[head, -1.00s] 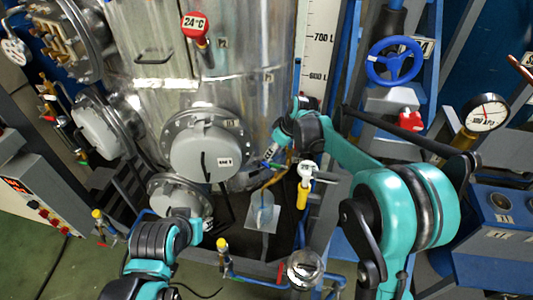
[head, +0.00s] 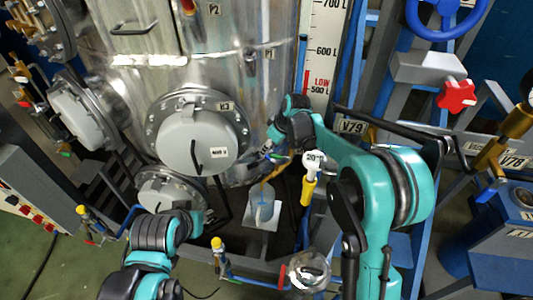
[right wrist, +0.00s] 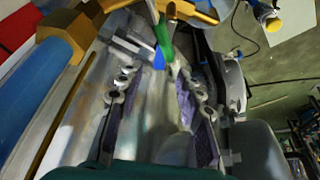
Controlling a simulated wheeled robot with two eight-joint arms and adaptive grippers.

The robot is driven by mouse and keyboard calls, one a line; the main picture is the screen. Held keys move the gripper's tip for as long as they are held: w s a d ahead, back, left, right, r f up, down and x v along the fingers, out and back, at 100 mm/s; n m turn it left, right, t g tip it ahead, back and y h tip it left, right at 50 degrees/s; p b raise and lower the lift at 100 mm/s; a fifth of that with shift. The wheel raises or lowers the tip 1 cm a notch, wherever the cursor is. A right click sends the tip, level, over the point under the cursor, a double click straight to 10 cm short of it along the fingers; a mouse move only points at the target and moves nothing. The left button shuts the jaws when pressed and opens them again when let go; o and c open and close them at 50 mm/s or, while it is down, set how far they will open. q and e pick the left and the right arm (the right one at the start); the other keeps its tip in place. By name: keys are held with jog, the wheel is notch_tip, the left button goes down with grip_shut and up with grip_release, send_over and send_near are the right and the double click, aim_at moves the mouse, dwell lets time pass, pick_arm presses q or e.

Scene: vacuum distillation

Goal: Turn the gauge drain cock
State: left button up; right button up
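The small cock with a green and blue handle (right wrist: 163,42), which looks like the gauge drain cock, sits by a metal fitting (right wrist: 130,42) in the right wrist view. My right gripper (right wrist: 153,78) is open, its two padded fingers apart, with the handle just beyond and between their tips. I cannot tell whether either finger touches it. In the head view, my right gripper (head: 275,152) is small and low at the tank's right side, below the level scale (head: 322,60); the cock is hard to make out there. My left gripper (head: 196,222) is low left of centre, its fingers hidden.
The steel tank (head: 225,75) has a round manhole cover (head: 197,145). A yellow-handled gauge marked 20° (head: 310,180) stands close right of the right gripper. A red star knob (head: 457,95) and blue handwheel (head: 445,12) are at right. Open green floor (head: 30,265) lies lower left.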

aim_at(266, 156)
jog(key=shift+b+x, duration=0.45)
jog(key=shift+x, duration=1.4)
jog(key=shift+c, duration=0.3)
grip_shut()
jog(key=shift+s+a+n, duration=0.2)
jog(key=shift+n, duration=0.5)
jog(key=shift+o, duration=0.3)
grip_release()
jog(key=shift+g, duration=0.3)
jog(key=shift+r, duration=0.1)
jog(key=v, duration=1.2)
